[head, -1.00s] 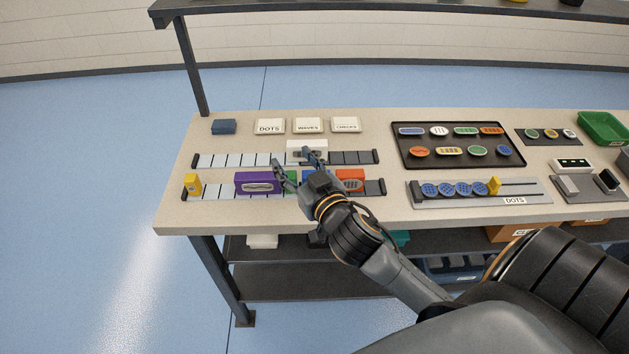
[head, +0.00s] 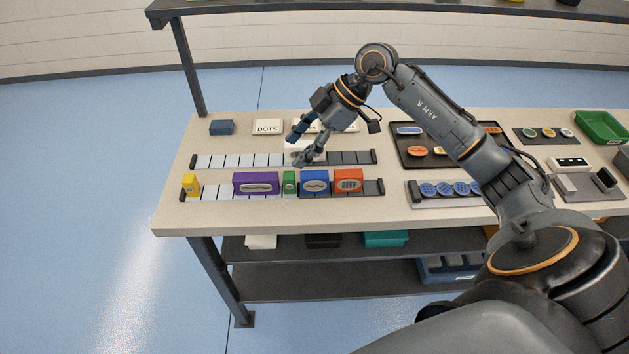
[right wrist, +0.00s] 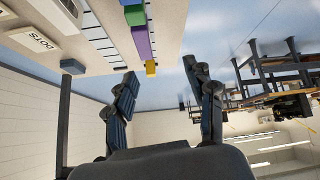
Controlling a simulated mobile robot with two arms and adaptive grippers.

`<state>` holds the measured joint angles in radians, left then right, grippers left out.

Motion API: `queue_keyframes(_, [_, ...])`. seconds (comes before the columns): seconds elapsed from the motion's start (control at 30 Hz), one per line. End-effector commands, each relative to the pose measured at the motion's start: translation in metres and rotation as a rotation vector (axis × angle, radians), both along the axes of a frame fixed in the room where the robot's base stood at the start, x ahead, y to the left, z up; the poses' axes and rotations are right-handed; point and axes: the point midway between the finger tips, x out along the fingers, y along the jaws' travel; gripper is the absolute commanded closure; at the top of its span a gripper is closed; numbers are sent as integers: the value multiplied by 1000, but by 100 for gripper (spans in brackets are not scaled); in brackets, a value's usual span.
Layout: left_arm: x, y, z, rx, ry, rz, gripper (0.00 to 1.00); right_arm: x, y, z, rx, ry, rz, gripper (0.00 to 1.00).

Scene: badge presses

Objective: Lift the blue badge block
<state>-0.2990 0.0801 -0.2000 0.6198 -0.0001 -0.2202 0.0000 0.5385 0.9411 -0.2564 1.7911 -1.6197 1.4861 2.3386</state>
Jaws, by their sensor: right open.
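The blue badge block (head: 315,184) with a wavy emblem stands on the front slotted rail (head: 214,190), between a narrow green block (head: 289,183) and an orange block (head: 349,181). In the right wrist view, a blue block (right wrist: 130,3) is cut off by the top edge. My right gripper (head: 299,148) is open and empty, above and behind the blue block, over the back rail (head: 228,161). Its spread fingers also show in the right wrist view (right wrist: 160,75). My left gripper is not in view.
A purple block (head: 256,183) and a yellow block (head: 192,185) stand further left on the front rail. A white block (head: 294,145) is partly hidden by my right gripper. A black tray of badges (head: 402,154) lies to the right. The table front is clear.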

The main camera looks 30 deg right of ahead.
Motion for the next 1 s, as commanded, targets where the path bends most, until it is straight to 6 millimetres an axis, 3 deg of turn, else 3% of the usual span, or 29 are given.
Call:
queue_keyframes(0.03, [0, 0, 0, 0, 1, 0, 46, -2, -24, 1, -67, 54, -55, 45])
queue_keyframes(0.1, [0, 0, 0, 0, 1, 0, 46, -6, -49, 1, -137, 122, -124, 45])
queue_keyframes(0.23, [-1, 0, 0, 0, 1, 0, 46, -13, -72, 1, -203, 188, -198, 45])
queue_keyframes(0.37, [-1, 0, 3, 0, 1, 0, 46, -12, -71, -11, -213, 205, -210, 45])
queue_keyframes(0.7, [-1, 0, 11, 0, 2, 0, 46, 0, -51, -68, -209, 201, -207, 45])
queue_keyframes(1.0, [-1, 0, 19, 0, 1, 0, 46, 2, -47, -93, -209, 204, -206, 45])
